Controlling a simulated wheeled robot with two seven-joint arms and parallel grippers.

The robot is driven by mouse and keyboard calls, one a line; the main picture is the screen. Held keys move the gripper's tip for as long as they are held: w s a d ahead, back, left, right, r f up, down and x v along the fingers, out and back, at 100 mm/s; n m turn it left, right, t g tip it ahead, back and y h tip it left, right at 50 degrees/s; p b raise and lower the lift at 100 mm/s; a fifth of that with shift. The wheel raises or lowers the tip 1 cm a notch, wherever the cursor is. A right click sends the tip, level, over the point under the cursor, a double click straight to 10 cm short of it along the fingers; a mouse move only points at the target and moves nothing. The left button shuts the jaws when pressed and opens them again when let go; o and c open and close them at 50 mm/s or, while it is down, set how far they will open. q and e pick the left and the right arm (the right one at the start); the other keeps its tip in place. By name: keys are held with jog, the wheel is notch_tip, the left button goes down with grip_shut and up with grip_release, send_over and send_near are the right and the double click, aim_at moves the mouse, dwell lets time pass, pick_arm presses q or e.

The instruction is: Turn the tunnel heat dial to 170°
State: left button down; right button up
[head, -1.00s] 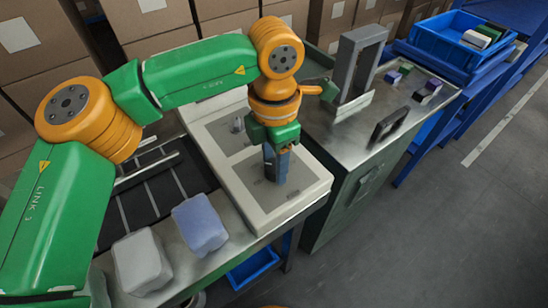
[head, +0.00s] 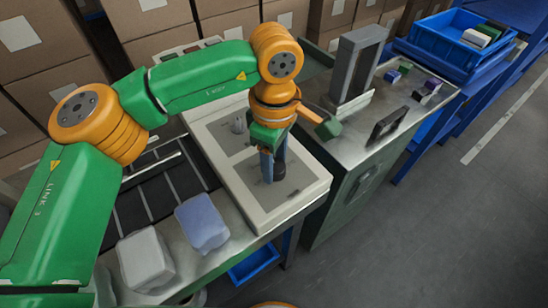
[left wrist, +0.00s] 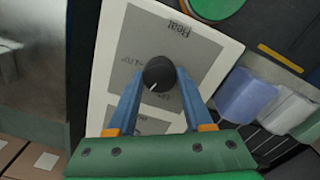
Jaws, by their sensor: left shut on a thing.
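The tunnel heat dial (left wrist: 159,73) is a black round knob with a white pointer line, on a grey plate marked "Heat". In the left wrist view the pointer aims down and left, and a partly legible label that looks like 170° is printed left of the knob. My left gripper (left wrist: 154,92) is shut on the dial, with one blue finger on each side. In the head view my left gripper (head: 273,168) points down onto the cream-framed control panel (head: 262,221), and its fingers hide much of the dial. My right gripper is not in view.
A second knob (head: 238,125) stands farther back on the panel. A white pack (head: 144,258) and a bluish pack (head: 202,223) lie left of it. A grey frame (head: 358,62) and a dark upright plate (head: 387,126) stand on the metal table to the right.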

aim_at(275, 166)
pick_arm(q)
jog(key=m, duration=1)
jog(key=shift+m+p, duration=0.35)
jog(key=shift+m, duration=0.05)
jog(key=shift+f+m, duration=0.1)
jog(key=shift+m, duration=1.8)
jog(key=shift+c, duration=1.5)
grip_release()
jog(key=shift+r, duration=3.6)
